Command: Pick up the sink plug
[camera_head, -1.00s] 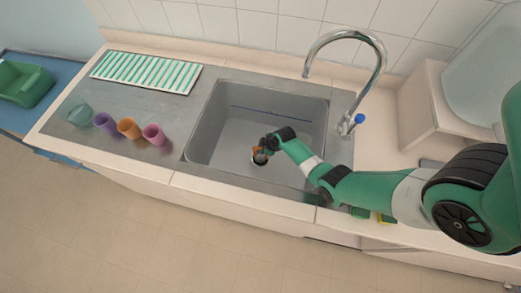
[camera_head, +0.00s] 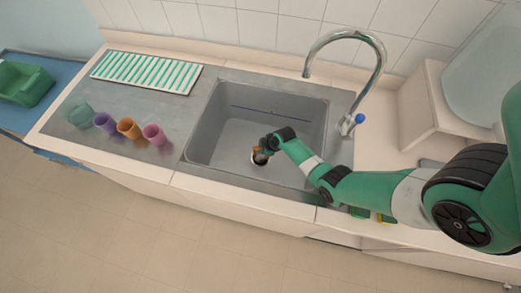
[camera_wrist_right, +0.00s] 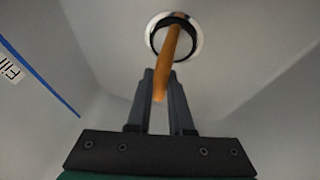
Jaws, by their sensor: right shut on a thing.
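The orange sink plug (camera_wrist_right: 167,66) stands out as a long narrow shape in the right wrist view. It reaches from between my fingertips across the round drain with its shiny rim (camera_wrist_right: 152,43). My right gripper (camera_wrist_right: 161,82) is shut on the plug. In the head view the right gripper (camera_head: 266,147) is low in the grey sink basin (camera_head: 210,130), at the drain. Only a small orange part of the plug (camera_head: 257,151) shows there. How far the plug is from the drain is hard to tell. My left gripper is not in view.
The basin walls surround the right gripper. A blue line (camera_wrist_right: 40,75) and lettering mark one wall. The curved faucet (camera_head: 348,33) rises at the back right. Several coloured cups (camera_head: 129,128) and a striped rack (camera_head: 146,72) stand on the drainboard to the left.

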